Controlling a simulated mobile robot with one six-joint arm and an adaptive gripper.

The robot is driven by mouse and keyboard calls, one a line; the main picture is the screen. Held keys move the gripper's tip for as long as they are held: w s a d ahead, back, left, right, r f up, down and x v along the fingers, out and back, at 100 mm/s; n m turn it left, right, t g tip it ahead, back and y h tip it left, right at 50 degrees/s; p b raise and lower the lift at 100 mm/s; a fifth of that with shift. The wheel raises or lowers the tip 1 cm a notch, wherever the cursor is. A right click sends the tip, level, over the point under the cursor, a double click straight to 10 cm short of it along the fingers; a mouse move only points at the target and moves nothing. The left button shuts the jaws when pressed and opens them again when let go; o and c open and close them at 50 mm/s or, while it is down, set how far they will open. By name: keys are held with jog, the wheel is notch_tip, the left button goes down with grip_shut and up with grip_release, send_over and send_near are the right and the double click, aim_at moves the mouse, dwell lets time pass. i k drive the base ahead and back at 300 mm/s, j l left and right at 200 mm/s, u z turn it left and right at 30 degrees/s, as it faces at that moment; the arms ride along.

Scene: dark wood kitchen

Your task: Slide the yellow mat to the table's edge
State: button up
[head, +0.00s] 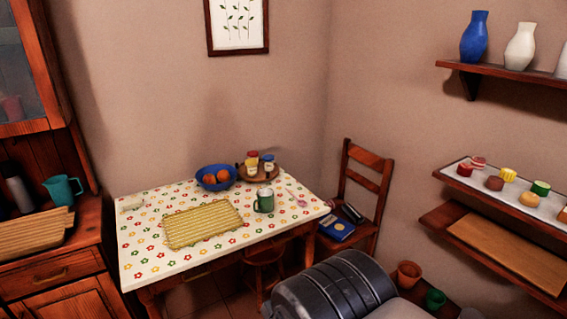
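The yellow mat (202,224) has a woven, striped look and a scalloped rim. It lies flat on the table in the head view, left of the table's middle. The table (143,268) has a white cloth or top with a coloured flower pattern. A strip of bare tabletop shows between the mat and the table's front edge. Nothing stands on the mat. My gripper is not in view; a dark ribbed part at the bottom appears to be my arm, in front of the table's right side.
A green mug (264,200) stands just right of the mat. Behind are a blue bowl (216,180) with orange fruit and a round wooden tray (246,177) with jars. A chair (367,190) stands right; a stool (264,256) sits under the table.

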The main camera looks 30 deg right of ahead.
aim_at(182, 229)
jog(key=l, duration=2.4)
jog(key=i+j+z, duration=0.1)
jog(key=i+j, duration=0.2)
jog(key=i+j+z, duration=0.15)
jog(key=i+j, duration=0.2)
jog(key=i+j+z, duration=0.1)
jog(key=i+j, duration=0.25)
jog(key=i+j+z, duration=0.15)
jog(key=i+j, duration=0.15)
jog(key=j, duration=0.15)
jog(key=i+j+z, duration=0.1)
jog(key=i+j, duration=0.2)
jog(key=j, duration=0.15)
jog(key=i+j+z, duration=0.15)
jog(key=i+j, duration=0.15)
jog(key=j, duration=0.15)
